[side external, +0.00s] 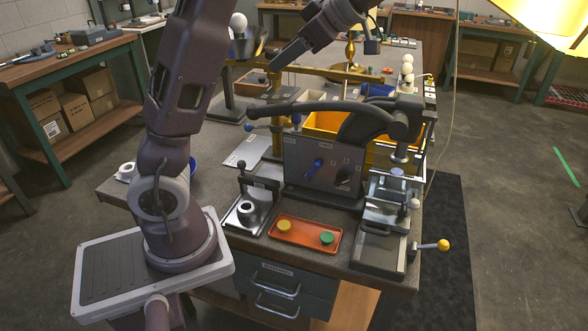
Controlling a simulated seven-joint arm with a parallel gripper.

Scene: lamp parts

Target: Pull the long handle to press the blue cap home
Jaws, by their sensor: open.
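The long handle (290,107) is a dark, gently curved lever. It runs leftward from the press head (404,112) at the right of the bench, about level. The ram (400,151) hangs below the head. A small blue piece, apparently the blue cap (397,172), shows under the ram at the clear-sided fixture (390,189); how it is seated is too small to tell. My gripper (277,66) is at the top centre, above the long handle and apart from it. It is open, with nothing seen in it.
An orange tray (303,247) holds a yellow cap (284,226) and a green cap (327,238). A grey panel (300,160) with a blue lever stands below the handle. A small hand press (247,209) is left of it. A yellow lamp shade (550,20) hangs upper right.

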